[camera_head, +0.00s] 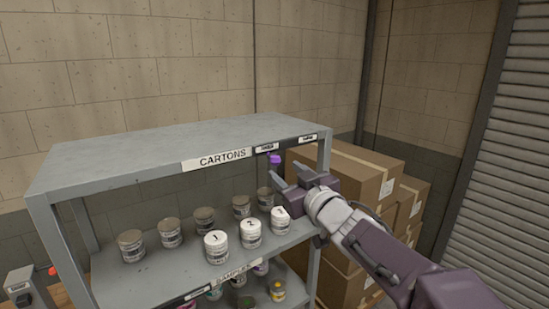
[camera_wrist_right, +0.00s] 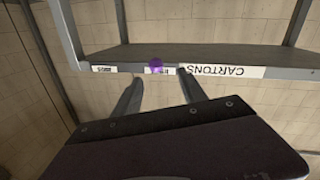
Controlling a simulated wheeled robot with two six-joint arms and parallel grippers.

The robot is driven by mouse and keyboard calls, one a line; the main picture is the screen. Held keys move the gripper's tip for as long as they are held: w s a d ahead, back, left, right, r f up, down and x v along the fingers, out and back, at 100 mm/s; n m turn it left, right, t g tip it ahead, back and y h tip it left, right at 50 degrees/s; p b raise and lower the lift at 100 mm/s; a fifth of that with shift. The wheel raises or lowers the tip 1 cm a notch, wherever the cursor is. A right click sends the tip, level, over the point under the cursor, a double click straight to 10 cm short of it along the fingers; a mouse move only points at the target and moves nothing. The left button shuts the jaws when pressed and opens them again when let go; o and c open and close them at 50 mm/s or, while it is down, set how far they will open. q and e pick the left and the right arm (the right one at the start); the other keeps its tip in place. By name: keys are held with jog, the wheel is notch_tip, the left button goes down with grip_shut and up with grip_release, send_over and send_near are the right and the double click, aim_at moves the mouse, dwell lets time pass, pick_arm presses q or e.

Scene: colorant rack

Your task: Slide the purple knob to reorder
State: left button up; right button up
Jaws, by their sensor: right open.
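The purple knob (camera_head: 274,159) is on the front edge of the shelf's top board, just below and right of the small label (camera_head: 266,147) beside the CARTONS sign. In the right wrist view the knob (camera_wrist_right: 156,65) shows beyond my fingers, in line with the space between them. My right gripper (camera_head: 285,176) is open and empty, in front of and slightly below the knob, and appears apart from it. A second small label (camera_head: 307,139) sits at the right end of the edge; the small words are too blurred to read. My left gripper is not in view.
The grey shelf (camera_head: 150,145) holds several cans, including white ones numbered 1 and 2 (camera_head: 250,233), on the board below. Stacked cardboard boxes (camera_head: 350,175) stand behind and right of my right gripper. The top board is bare.

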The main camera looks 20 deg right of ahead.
aim_at(278, 162)
jog(key=w, duration=0.2)
jog(key=w+p, duration=0.1)
jog(key=w, duration=0.4)
jog(key=shift+w+a+f, duration=0.1)
jog(key=shift+w+a, duration=0.15)
jog(key=shift+w, duration=0.05)
jog(key=shift+w+a, duration=0.1)
jog(key=shift+a, duration=0.05)
jog(key=shift+d, duration=0.3)
jog(key=c, duration=0.4)
grip_shut()
